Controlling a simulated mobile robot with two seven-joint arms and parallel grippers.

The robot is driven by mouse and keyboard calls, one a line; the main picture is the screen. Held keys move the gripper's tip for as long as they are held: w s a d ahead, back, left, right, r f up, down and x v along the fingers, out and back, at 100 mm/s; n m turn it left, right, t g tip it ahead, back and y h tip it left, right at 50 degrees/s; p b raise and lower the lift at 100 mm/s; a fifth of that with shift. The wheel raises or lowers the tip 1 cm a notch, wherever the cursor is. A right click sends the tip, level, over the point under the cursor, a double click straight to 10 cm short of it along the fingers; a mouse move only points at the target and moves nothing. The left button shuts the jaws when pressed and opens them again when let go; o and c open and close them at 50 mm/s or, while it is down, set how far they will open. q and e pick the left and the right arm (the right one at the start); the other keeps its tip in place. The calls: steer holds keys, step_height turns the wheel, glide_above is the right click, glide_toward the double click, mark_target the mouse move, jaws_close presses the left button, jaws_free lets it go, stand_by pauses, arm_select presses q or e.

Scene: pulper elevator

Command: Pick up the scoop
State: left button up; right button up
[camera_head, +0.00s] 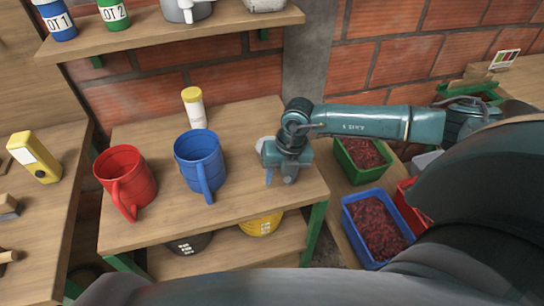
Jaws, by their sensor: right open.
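My right gripper (279,177) points down over the right part of the wooden bench (240,220), to the right of the blue mug. Its jaws are open. A small pale, rounded piece (262,144) shows just behind and to the left of the gripper. It may be part of the scoop, but the gripper covers most of that spot, so I cannot tell. I cannot tell whether the fingers touch anything. My left gripper is not in view.
A red mug (126,180) and a blue mug (201,163) stand on the bench, with a yellow-capped white bottle (194,108) behind. Green (361,176) and blue crates (347,212) of red contents sit at right. A shelf (155,30) hangs above. A yellow device (35,158) is at left.

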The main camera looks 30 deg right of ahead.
jaws_close()
stand_by(0.3)
